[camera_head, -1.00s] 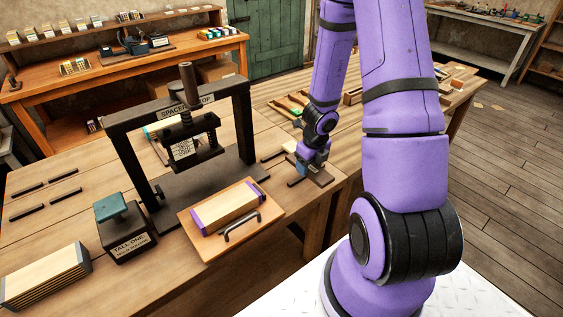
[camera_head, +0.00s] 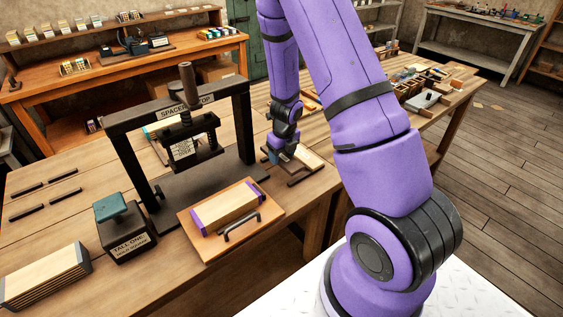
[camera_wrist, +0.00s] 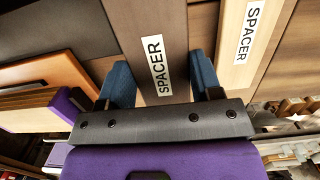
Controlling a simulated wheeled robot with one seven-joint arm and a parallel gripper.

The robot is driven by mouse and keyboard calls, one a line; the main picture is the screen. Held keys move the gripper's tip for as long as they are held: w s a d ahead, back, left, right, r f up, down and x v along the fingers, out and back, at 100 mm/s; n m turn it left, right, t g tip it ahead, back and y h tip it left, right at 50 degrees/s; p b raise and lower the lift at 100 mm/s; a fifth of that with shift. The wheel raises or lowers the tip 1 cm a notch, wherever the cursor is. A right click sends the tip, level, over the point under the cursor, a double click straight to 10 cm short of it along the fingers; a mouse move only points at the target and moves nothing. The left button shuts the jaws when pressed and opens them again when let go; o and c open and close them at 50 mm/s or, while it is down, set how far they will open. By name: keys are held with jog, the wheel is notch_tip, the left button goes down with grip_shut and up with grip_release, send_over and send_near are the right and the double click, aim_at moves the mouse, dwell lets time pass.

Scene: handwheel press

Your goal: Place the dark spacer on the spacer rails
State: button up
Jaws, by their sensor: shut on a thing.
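The dark spacer (camera_wrist: 145,22), a dark brown block with a white SPACER label, lies between the two blue fingers of my gripper (camera_wrist: 160,85) in the wrist view. My gripper is shut on it. In the head view my gripper (camera_head: 280,157) is low over the table, right of the press; the spacer is largely hidden there, and I cannot tell whether it touches the table. Several dark strips (camera_head: 64,175) lie on the table at the far left, in pairs; I cannot tell for sure that they are the spacer rails.
A pale spacer (camera_wrist: 243,70) lies beside the dark one. The black handwheel press (camera_head: 115,131) stands left of my gripper. In front of it are an orange handled tray (camera_head: 207,254) with a purple-ended block and a TALL ONE box (camera_head: 124,238). Pale boards (camera_head: 42,280) lie front left.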

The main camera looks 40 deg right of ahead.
aim_at(282, 156)
jog(key=shift+w+f, duration=0.1)
jog(key=shift+f, duration=1.7)
jog(key=shift+f, duration=0.15)
jog(key=o, duration=1)
jog(key=shift+c, duration=0.2)
jog(key=r, duration=0.4)
jog(key=s+r, duration=0.1)
jog(key=r, duration=0.7)
jog(key=shift+s+r, duration=0.15)
jog(key=shift+s, duration=0.1)
